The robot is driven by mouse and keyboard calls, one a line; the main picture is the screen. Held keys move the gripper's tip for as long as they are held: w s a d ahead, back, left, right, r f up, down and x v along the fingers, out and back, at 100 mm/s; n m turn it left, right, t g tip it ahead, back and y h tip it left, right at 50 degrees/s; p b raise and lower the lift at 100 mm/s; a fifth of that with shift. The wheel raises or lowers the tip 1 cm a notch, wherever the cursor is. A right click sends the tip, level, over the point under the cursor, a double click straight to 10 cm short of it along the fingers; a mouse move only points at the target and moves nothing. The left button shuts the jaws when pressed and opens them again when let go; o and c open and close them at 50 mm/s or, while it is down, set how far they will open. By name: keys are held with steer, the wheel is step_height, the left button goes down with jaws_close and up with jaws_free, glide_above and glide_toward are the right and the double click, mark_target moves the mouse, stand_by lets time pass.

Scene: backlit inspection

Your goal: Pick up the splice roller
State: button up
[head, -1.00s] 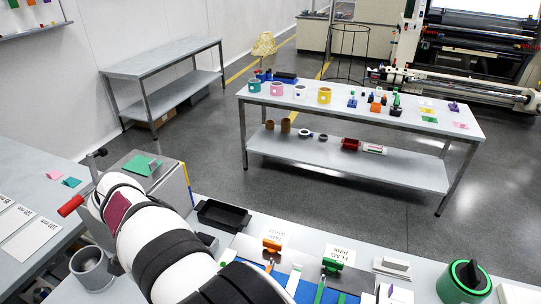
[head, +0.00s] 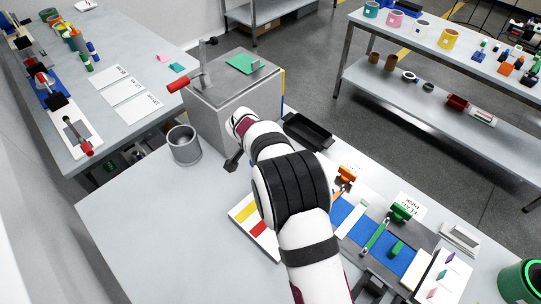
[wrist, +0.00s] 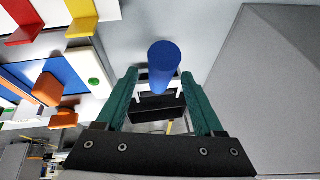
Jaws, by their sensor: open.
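A plain blue cylinder (wrist: 163,62), the only roller-shaped thing near my gripper, shows in the wrist view; I take it for the splice roller. My gripper (wrist: 160,76) is open, with its teal fingers on either side of the cylinder in the picture. I cannot tell whether they touch it or how far beyond the tips it is. In the head view my arm hides the cylinder and most of the gripper.
A grey box (head: 225,115) with a red-handled clamp stands close by, at the right in the wrist view (wrist: 270,90). A black tray (head: 307,131) and a grey cup (head: 184,146) are near. Coloured tools lie on the right; the bench's front left is clear.

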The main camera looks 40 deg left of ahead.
jaws_close()
stand_by(0.3)
steer(key=shift+r, duration=0.1)
